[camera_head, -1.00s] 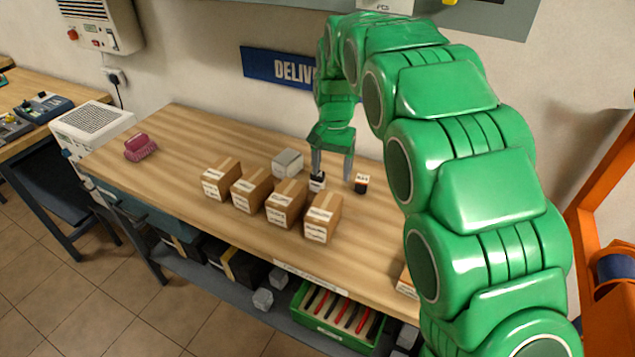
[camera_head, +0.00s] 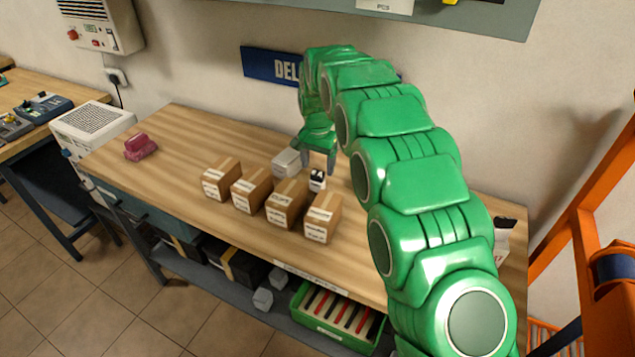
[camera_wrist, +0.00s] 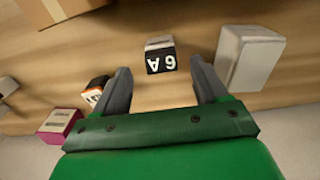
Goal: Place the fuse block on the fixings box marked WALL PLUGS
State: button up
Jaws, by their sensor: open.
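The fuse block, a small black and white block marked 6A (camera_wrist: 160,60), stands on the bench; it also shows in the head view (camera_head: 317,181). My gripper (camera_head: 318,169) is open and empty. In the wrist view its two fingers (camera_wrist: 160,70) point at the block, which lies just beyond and between the tips, apart from both.
A pale grey box (camera_wrist: 247,58) stands close beside my gripper. A black block with an orange top (camera_wrist: 95,90) is next to the other finger, with a pink and white box (camera_wrist: 60,125) beyond.

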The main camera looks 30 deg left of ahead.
aim_at(317, 173)
jog(key=shift+a+f, duration=0.1)
jog(key=shift+f, duration=2.5)
jog(key=c, duration=1.2)
jog(key=shift+r, duration=0.1)
jog(key=shift+r, duration=1.5)
jog(key=s+d+r, duration=0.2)
jog(key=s+r, duration=0.1)
jog(key=s+d+r, duration=0.5)
jog(key=s+r, duration=0.1)
jog(key=shift+s+d, duration=0.15)
jog(key=shift+s+d+r, duration=0.45)
jog(key=shift+s+d, duration=0.25)
jog(key=shift+s, duration=0.15)
